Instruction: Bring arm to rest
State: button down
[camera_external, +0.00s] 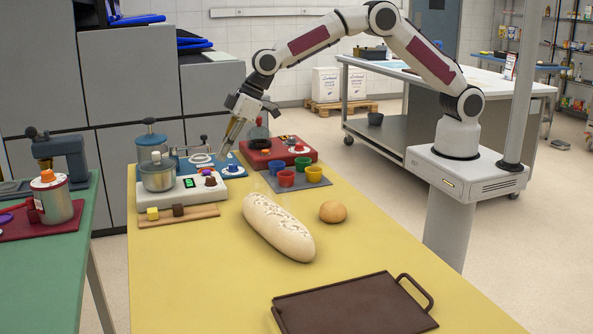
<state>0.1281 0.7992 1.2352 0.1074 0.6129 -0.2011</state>
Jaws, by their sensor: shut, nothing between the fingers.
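My gripper (226,150) is at the end of my arm, above the far part of the yellow table (190,290). Its fingers point down and slightly left, over the area of a blue device (190,168) and a small blue-and-white round piece (233,170). The fingers look closed together with nothing between them. My arm arches from its base at the right across to the left. Whether the fingertips touch anything below is too small to tell.
A scale with a metal bowl (158,176), a red button box (277,152) and coloured cups (300,172) stand near the gripper. A long floured loaf (278,228), a round bun (332,212) and a brown tray (355,308) lie nearer. The table's left front is clear.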

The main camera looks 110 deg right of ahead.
jog(key=shift+r, duration=0.2)
dwell(0.3)
jog(key=shift+m+g, duration=0.3)
jog(key=shift+g, duration=0.5)
jog(key=s+f, duration=0.2)
jog(key=s, duration=0.1)
jog(key=s+f, duration=0.1)
jog(key=f, duration=0.1)
jog(key=shift+s+a, duration=0.25)
jog(key=shift+s, duration=0.1)
jog(key=s+a+r, duration=0.2)
jog(key=s+r, duration=0.4)
jog(key=s, duration=1)
jog(key=s+a+r+t, duration=0.1)
jog(key=s+a+r, duration=0.2)
jog(key=s+r, duration=0.4)
jog(key=s+a+r, duration=0.2)
jog(key=s+r, duration=0.4)
jog(key=s, duration=1.9)
jog(key=shift+a+r, duration=0.25)
jog(key=shift+r, duration=0.05)
